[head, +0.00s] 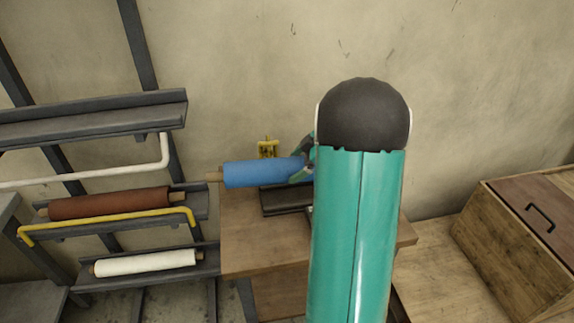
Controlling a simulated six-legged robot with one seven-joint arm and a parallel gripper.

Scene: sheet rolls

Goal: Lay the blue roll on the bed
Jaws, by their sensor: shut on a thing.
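The blue roll (258,173) is level in the air above a small wooden table, with its wooden core end sticking out at the left. My gripper (302,168) is shut on the right part of the roll; my teal arm hides much of it and the roll's right end. Below the roll, a dark metal trough (284,201), which looks like the bed, sits on the table. Its right part is hidden behind my arm. The roll appears apart from the trough, but the exact gap cannot be told.
A dark rack at the left holds a brown roll (110,203) and a white roll (146,263); its upper shelf (95,117) is empty. A yellow bar (110,222) and a white bar (90,176) run across it. A yellow object (268,148) stands behind the roll. A wooden crate (515,250) is at right.

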